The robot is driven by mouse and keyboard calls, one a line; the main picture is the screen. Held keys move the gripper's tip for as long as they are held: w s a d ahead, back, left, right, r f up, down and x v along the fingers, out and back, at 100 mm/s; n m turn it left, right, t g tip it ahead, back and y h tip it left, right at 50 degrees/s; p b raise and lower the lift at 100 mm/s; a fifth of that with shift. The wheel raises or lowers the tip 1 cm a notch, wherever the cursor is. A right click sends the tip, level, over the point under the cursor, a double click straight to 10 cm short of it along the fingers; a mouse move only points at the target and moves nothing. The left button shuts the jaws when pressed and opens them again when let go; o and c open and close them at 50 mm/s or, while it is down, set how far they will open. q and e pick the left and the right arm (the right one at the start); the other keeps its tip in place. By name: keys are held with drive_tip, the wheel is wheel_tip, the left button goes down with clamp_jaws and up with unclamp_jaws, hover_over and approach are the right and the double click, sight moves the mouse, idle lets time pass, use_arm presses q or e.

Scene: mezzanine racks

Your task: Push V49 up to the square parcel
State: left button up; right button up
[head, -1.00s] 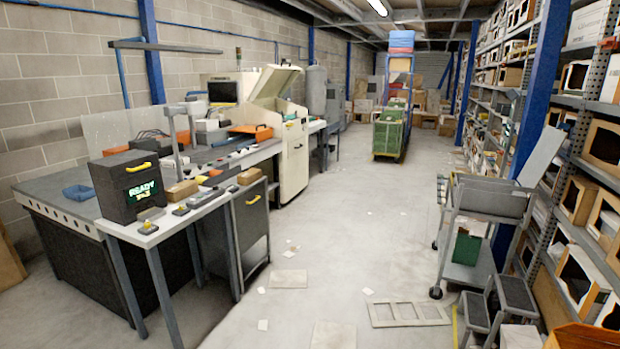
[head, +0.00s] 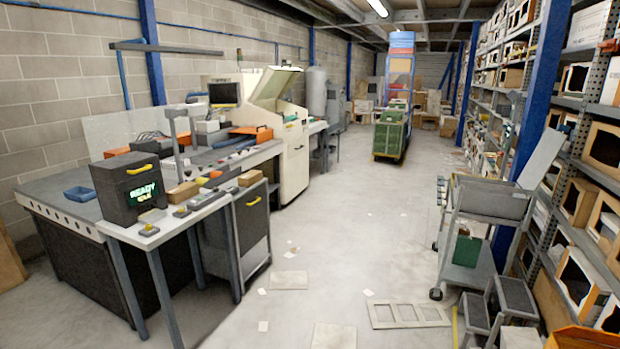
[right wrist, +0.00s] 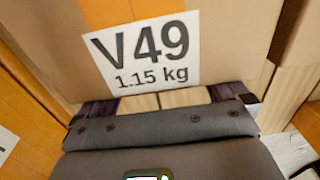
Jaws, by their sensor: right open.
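In the right wrist view, V49 is a brown cardboard parcel (right wrist: 215,15) with a white label reading "V49 1.15 kg". It fills the top middle, right in front of my right gripper (right wrist: 162,102). The gripper's dark fingers stand apart with nothing between them, and pale wooden slats show in the gap. I cannot tell whether the fingers touch the parcel. I cannot make out which thing is the square parcel. Neither gripper shows in the head view, and my left gripper is in no view.
An orange-brown surface (right wrist: 35,45) lies left of V49 in the right wrist view. In the head view, racks of boxes (head: 590,145) line the right side, with a grey trolley (head: 490,200) beside them. A workbench (head: 65,205) stands left. The aisle floor (head: 350,220) between is mostly clear.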

drive_tip(key=shift+s+a, duration=0.1)
drive_tip(key=shift+s, duration=0.25)
drive_tip(key=shift+w+f, duration=0.1)
drive_tip(key=shift+w, duration=0.05)
drive_tip(key=shift+w, duration=0.15)
drive_tip(key=shift+w+d+b, duration=0.25)
drive_tip(key=shift+w+d, duration=0.05)
drive_tip(key=shift+w, duration=0.25)
drive_tip(key=shift+w+d+b, duration=0.2)
drive_tip(key=shift+w+d, duration=0.1)
drive_tip(key=shift+w, duration=0.2)
drive_tip(key=shift+r+p, duration=0.6)
drive_tip(key=shift+r, duration=0.1)
wheel_tip(320, 180, up, 12)
drive_tip(key=p, duration=1.2)
drive_tip(key=shift+p, duration=0.3)
drive_tip(key=shift+f, duration=0.15)
